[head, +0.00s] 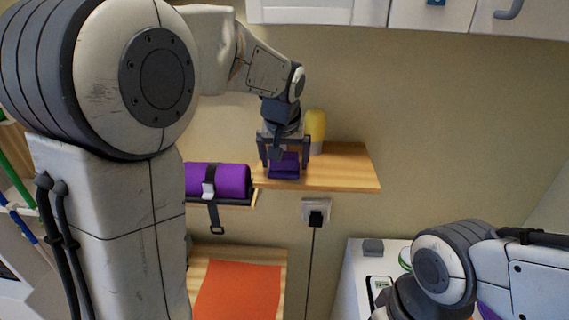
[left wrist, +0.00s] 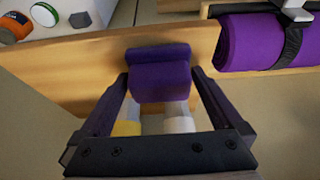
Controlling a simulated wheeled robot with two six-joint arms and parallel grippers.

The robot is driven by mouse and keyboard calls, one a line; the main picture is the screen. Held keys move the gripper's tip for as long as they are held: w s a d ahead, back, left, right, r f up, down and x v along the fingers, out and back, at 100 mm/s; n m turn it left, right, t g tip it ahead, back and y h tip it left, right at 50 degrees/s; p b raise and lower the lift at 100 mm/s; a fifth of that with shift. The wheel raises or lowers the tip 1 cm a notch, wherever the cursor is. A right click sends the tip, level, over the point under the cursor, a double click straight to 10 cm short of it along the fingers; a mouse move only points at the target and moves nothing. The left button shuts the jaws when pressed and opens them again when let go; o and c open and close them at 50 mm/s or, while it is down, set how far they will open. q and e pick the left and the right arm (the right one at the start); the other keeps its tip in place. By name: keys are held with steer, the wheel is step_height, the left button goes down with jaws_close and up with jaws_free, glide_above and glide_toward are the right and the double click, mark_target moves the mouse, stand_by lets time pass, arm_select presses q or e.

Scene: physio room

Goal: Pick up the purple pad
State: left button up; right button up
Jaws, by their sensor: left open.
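The purple pad (head: 284,169) sits on the wooden wall shelf (head: 345,170), near its left front edge. It looks like a folded or stacked soft block, and it shows at the top middle of the left wrist view (left wrist: 160,78). My left gripper (head: 284,162) is open, with one finger on each side of the pad. In the left wrist view the fingertips lie beside the pad's lower part, with small gaps visible; contact cannot be told. My right arm shows at the lower right of the head view, but its gripper fingers are out of view.
A yellow-topped bottle (head: 315,128) stands on the shelf just behind my gripper. A strapped purple roll (head: 232,181) lies on a lower ledge to the left. A socket with a plug (head: 316,213) is below the shelf. The shelf's right part is clear.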

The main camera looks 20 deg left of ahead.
mark_target(289, 152)
arm_select(q)
steer(key=c, duration=1)
steer(key=shift+c, duration=0.2)
steer(key=shift+r, duration=0.45)
steer(key=r, duration=0.1)
steer(key=d+r+b, duration=0.1)
steer(key=r, duration=0.1)
steer(key=shift+w+r+b, duration=0.15)
steer(key=shift+r+b, duration=0.15)
steer(key=w+d+r+b, duration=0.1)
steer(key=d+r, duration=0.5)
steer(key=d, duration=0.4)
steer(key=shift+w+d+r, duration=0.15)
steer(key=shift+d+r, duration=0.15)
